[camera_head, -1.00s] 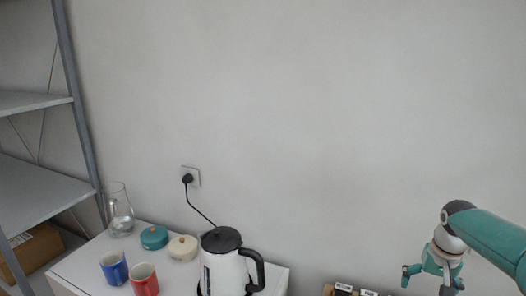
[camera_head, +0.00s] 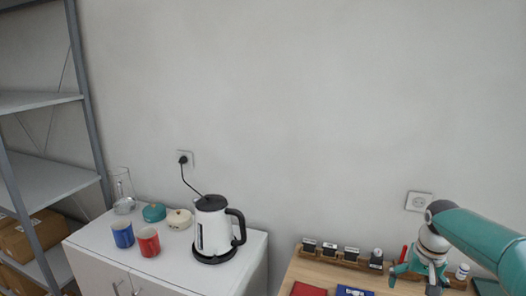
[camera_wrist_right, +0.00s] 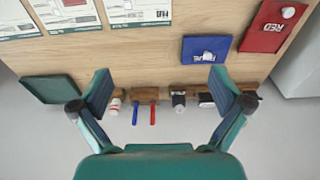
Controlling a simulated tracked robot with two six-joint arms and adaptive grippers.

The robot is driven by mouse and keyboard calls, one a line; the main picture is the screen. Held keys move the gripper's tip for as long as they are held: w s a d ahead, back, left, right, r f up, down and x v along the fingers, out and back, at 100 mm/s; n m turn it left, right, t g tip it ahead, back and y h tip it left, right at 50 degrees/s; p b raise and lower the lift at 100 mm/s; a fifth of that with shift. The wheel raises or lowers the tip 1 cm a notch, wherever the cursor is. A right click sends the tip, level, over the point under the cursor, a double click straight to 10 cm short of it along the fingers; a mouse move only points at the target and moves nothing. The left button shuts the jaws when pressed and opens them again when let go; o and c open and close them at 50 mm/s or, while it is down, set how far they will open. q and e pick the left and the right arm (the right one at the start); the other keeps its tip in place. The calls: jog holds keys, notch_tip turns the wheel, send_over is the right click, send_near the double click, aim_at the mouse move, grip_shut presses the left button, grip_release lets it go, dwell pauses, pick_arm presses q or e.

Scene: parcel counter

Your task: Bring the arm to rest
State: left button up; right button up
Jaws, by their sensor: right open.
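My right gripper (camera_head: 413,284) is at the lower right of the head view, its teal arm coming in from the right edge. Its fingers are spread and empty over the wooden desk. In the right wrist view the two fingers (camera_wrist_right: 160,92) stand wide apart with nothing between them. Beyond them are the desk edge and a wooden rack (camera_wrist_right: 143,94) holding a red and a blue pen and several stamps. The left gripper is not in view.
The wooden desk (camera_head: 320,272) bears a stamp rack (camera_head: 340,262), a red pad (camera_head: 308,289) and a blue pad (camera_head: 353,291). A kettle (camera_head: 213,230), blue mug (camera_head: 123,235) and red mug (camera_head: 148,242) stand on a white cabinet (camera_head: 185,265). Forms (camera_wrist_right: 134,12) lie on the desk.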

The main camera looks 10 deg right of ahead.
jog(key=s+a+f+n+g+y, duration=0.15)
jog(key=s+a+f, duration=0.25)
jog(key=a+f, duration=0.55)
jog(key=s+a+f+n+g+y, duration=0.1)
jog(key=s+a+f+n+g, duration=0.2)
jog(key=a+f, duration=0.7)
jog(key=s+a+f+t+y, duration=0.2)
jog(key=s+a+f+t, duration=0.2)
jog(key=s+a+f, duration=0.8)
jog(key=shift+s+a+m, duration=0.35)
jog(key=shift+s+a, duration=0.1)
jog(key=shift+s, duration=1.25)
jog(key=shift+c, duration=0.3)
